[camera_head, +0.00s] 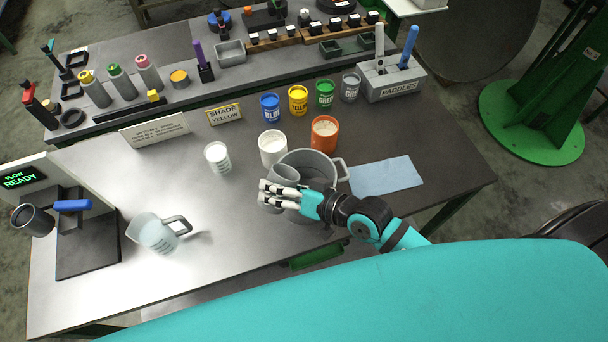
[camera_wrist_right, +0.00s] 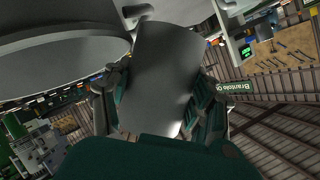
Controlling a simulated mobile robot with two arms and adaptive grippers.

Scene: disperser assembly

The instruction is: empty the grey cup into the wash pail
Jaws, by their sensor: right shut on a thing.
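My right gripper (camera_head: 280,194) is shut around a plain grey cup (camera_head: 284,174), which shows between the fingers. In the right wrist view the cup (camera_wrist_right: 160,75) fills the middle, with a finger on either side. The wash pail (camera_head: 325,170) is a wide grey pot with a side handle, on the table. The cup is over the left part of the pail's mouth in the head view and looks tilted. In the right wrist view the pail (camera_wrist_right: 60,65) is at the upper left. Cup contents and any flow are hidden. My left gripper is not in view.
A white cup (camera_head: 272,148) and an orange cup (camera_head: 324,133) stand just behind the pail. A blue cloth (camera_head: 386,176) lies right of it. A clear beaker (camera_head: 217,157) and a jug (camera_head: 157,233) stand left. Paint cans and a paddle holder (camera_head: 392,82) line the back.

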